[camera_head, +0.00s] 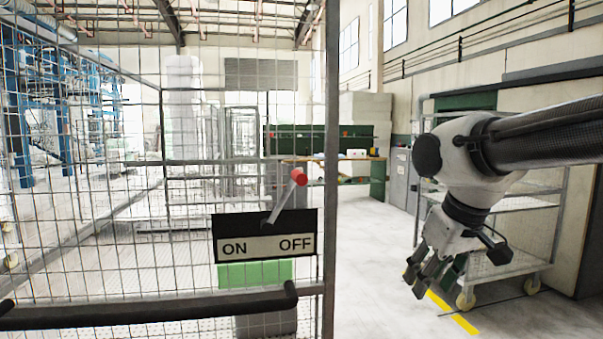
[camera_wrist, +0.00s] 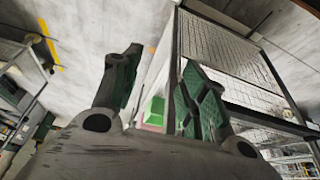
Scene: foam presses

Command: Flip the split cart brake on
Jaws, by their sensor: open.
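The cart brake is a lever (camera_head: 284,200) with a red knob (camera_head: 299,177) on a plate (camera_head: 229,224) marked ON and OFF, in the head view. The lever tilts to the right, its knob above the OFF side. The plate is on the mesh side of the cart (camera_head: 330,130), above a dark handle bar (camera_head: 150,308). My gripper (camera_head: 430,278) hangs to the right of the cart, lower than the lever and apart from it. It is open and empty. In the wrist view its two fingers (camera_wrist: 157,62) are spread, with floor between them. I cannot make out the lever there.
A wheeled shelf trolley (camera_head: 520,264) stands behind my gripper at the right. A workbench (camera_head: 376,172) is at the back. Floor (camera_head: 365,245) between the cart and trolley is clear. Wire mesh (camera_wrist: 230,50) fills the upper right of the wrist view.

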